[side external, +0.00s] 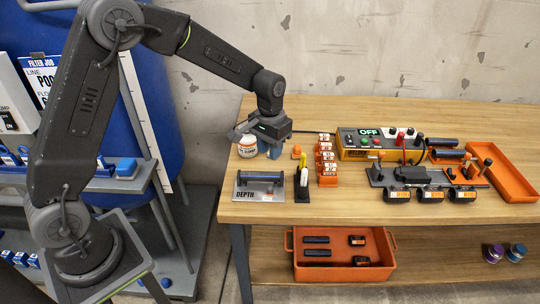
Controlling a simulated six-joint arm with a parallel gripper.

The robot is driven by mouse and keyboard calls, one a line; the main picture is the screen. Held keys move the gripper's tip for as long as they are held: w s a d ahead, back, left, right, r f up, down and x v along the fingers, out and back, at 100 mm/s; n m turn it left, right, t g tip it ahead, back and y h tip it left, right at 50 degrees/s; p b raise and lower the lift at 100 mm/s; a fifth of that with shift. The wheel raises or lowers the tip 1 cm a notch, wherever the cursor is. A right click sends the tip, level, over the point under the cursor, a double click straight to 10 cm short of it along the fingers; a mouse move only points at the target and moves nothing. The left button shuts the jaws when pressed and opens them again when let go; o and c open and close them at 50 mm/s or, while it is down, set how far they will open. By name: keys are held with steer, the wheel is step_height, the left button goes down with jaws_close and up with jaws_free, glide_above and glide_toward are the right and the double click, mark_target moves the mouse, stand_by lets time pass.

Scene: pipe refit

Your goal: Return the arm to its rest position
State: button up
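My arm reaches from its base at the left over the back left part of the wooden table (400,113). My gripper (256,146) hangs low there, its two fingers spread apart with a gap between them. A white jar (247,150) with an orange label shows by the left finger, its top partly covered by the gripper. I cannot tell whether the gripper touches it. I see nothing clamped between the fingers.
A depth gauge plate (262,194), an upright tool holder (302,191) and an orange rack (327,172) stand before the gripper. Right of them are a control box (354,154), a dark fixture and an orange tray (513,188). An orange bin (340,274) sits on the lower shelf.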

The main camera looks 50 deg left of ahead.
steer(key=s+d+r+t, duration=0.1)
steer(key=s+r+t, duration=0.3)
steer(key=s+r, duration=1.3)
steer(key=s+m+t, duration=0.1)
steer(key=s, duration=0.7)
steer(key=shift+f+t, duration=0.3)
steer(key=shift+f, duration=0.15)
